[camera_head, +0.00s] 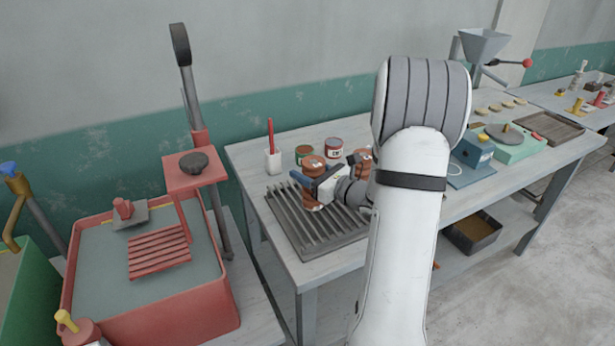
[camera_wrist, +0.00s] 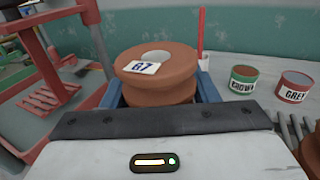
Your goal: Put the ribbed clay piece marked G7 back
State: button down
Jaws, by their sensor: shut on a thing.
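The ribbed clay piece marked G7 (camera_wrist: 158,80) is reddish-brown and round, with a white label and a pale round spot on top. It stands upright between the blue fingers of my gripper (camera_wrist: 160,92), which is shut on it. In the head view the piece (camera_head: 313,163) is over the left part of the slatted grey rack (camera_head: 345,243). I cannot tell whether its base touches the slats. A second brown clay piece (camera_head: 364,154) is to its right, partly hidden by my arm, and shows at the lower right of the wrist view (camera_wrist: 312,156).
A red tub (camera_head: 205,317) with a lever press is at left. The blue device (camera_head: 472,152) is at right.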

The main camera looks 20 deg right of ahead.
jog(key=shift+f, duration=0.9)
jog(key=shift+f, duration=0.15)
jog(key=c, duration=0.5)
grip_release()
